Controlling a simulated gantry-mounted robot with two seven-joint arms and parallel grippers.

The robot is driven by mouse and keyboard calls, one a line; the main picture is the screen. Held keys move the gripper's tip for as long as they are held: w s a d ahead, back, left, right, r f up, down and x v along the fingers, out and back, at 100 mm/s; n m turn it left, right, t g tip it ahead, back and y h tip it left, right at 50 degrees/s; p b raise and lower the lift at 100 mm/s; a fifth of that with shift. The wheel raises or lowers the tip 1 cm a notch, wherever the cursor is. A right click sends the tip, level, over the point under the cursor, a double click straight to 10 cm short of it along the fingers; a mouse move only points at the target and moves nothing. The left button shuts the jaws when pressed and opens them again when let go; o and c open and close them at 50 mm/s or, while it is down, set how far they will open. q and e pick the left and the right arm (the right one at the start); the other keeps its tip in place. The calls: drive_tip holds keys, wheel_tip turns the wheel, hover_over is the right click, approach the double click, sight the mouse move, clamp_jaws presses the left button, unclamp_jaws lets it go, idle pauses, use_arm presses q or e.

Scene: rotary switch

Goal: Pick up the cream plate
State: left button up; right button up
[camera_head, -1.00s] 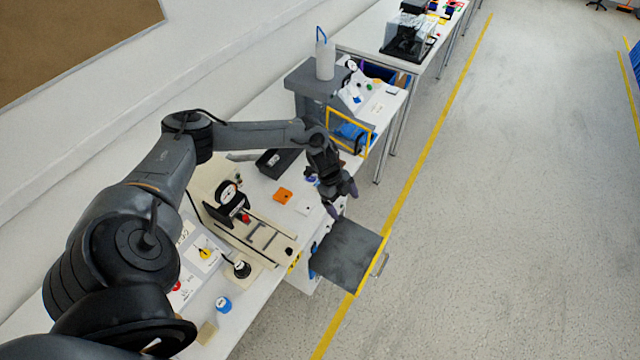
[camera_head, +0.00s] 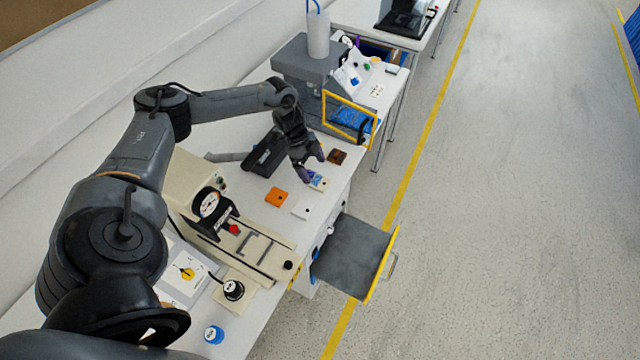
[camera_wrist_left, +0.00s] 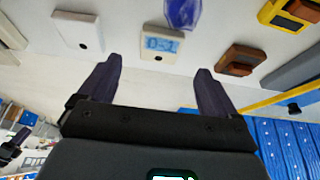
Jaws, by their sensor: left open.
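A small cream plate (camera_head: 319,182) with a blue display lies on the white bench top, partly hidden by my left gripper (camera_head: 313,170). In the left wrist view the cream plate (camera_wrist_left: 158,50) lies beyond and between the fingertips, with its display and a small dark hole showing. My left gripper (camera_wrist_left: 156,72) is open and empty, its two dark fingers apart, and no contact with the plate shows.
A white plate (camera_head: 303,209), an orange plate (camera_head: 276,197) and a brown plate (camera_head: 337,157) lie nearby. A blue object (camera_wrist_left: 183,12) is close beyond the cream plate. An open grey drawer (camera_head: 352,258) juts from the bench; a yellow frame (camera_head: 350,101) stands behind.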

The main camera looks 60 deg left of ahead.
sight(320, 182)
use_arm(q)
drive_tip(key=shift+w+f, duration=0.15)
drive_tip(key=shift+f, duration=0.2)
drive_tip(key=shift+x, duration=2.5)
drive_tip(key=c, duration=1.1)
